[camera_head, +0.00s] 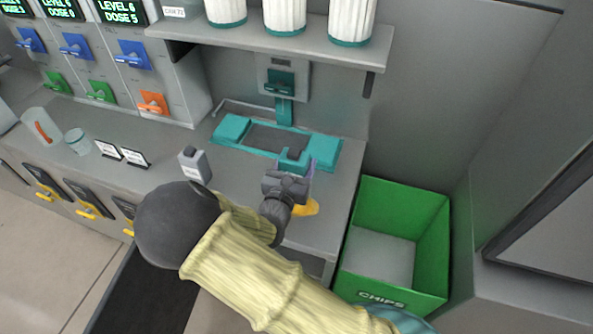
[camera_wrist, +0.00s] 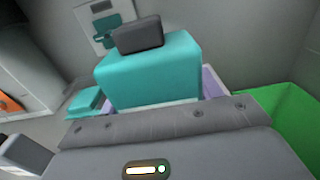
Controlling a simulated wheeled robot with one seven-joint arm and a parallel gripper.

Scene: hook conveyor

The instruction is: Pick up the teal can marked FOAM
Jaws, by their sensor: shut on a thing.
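The teal can (camera_wrist: 150,70) fills the upper middle of the wrist view, with a dark grey cap (camera_wrist: 138,33) on top. No FOAM lettering shows on the side I see. My gripper (camera_head: 298,168) is shut on the can, and a lilac finger pad (camera_wrist: 213,83) shows beside it. In the head view the gripper is at the front of a teal fixture (camera_head: 232,130) on the counter, and I cannot clearly tell the can from the fixture there. The can's lower part is hidden behind the gripper body in the wrist view.
A grey can (camera_head: 195,163) stands on the counter left of my gripper. A green CHIPS bin (camera_head: 403,208) is to the right. A shelf (camera_head: 270,42) with white containers hangs above. Clear cups (camera_head: 78,141) and small signs (camera_head: 134,158) stand at the left.

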